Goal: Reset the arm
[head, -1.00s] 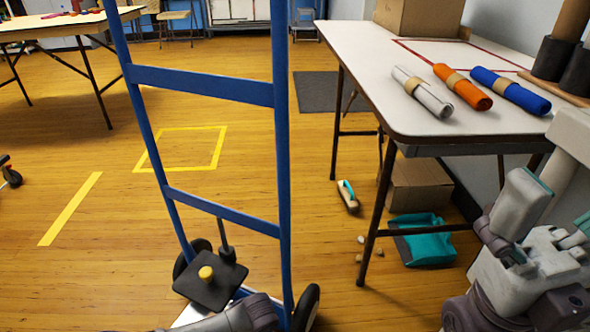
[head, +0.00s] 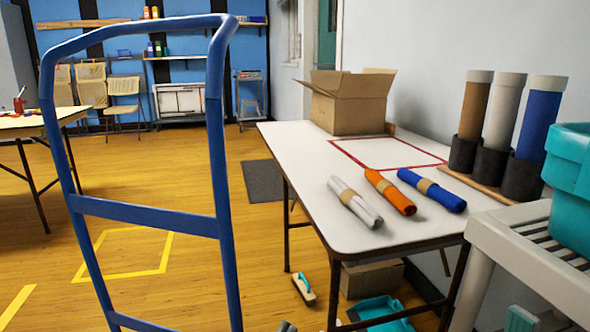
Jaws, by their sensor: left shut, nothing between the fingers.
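Only a small grey tip of my left gripper (head: 286,327) shows at the bottom edge of the head view, to the right of the blue hand truck's frame. It is shut and empty. The rest of that arm is below the picture.
A white table (head: 290,150) on the right bears an open cardboard box (head: 348,105) and silver, orange and blue rolls. A grey cart (head: 535,262) with a teal bin (head: 568,190) stands close at right. A brush (head: 304,288) and teal dustpan (head: 378,311) lie on the floor.

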